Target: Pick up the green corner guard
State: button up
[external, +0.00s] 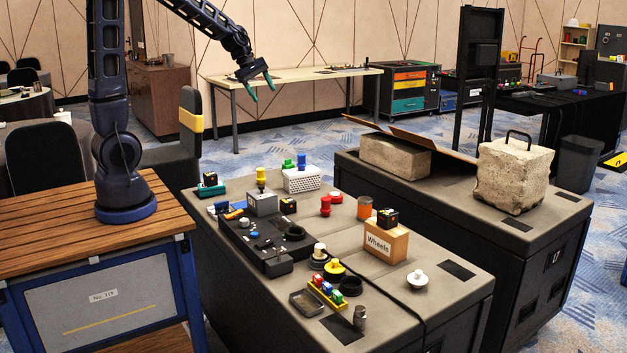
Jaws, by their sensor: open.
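My gripper (261,88) hangs open and empty, its teal fingertips pointing down, high above the grey case tops. I cannot clearly make out which thing is the green corner guard. Small green things in view are a green piece (288,163) on the white perforated box, a dark teal-green item (210,188) at the case's far left corner, and a green block (327,288) in a yellow holder at the front. My gripper is apart from all of them.
The near case (395,310) carries a black tray (250,235) of parts, a "Wheels" box (386,241), red pieces (331,203) and several small items. A stone block (515,175) stands on the case behind. My arm rises beside the case, above a wooden bench (50,225).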

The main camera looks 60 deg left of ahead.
jog(key=w+a+f+n, duration=0.5)
jog(key=w+f+n, duration=0.1)
jog(key=w+f, duration=0.15)
jog(key=n+y, duration=0.2)
jog(key=n, duration=1.1)
send_near(288, 164)
jog(key=w, duration=0.1)
jog(key=shift+s+a+x, duration=0.1)
jog(key=shift+a+x, duration=0.1)
jog(key=shift+x, duration=2.6)
jog(key=shift+s+a+x, duration=0.15)
jog(key=shift+x, duration=2.65)
jog(key=shift+c, duration=0.2)
jog(key=c, duration=1)
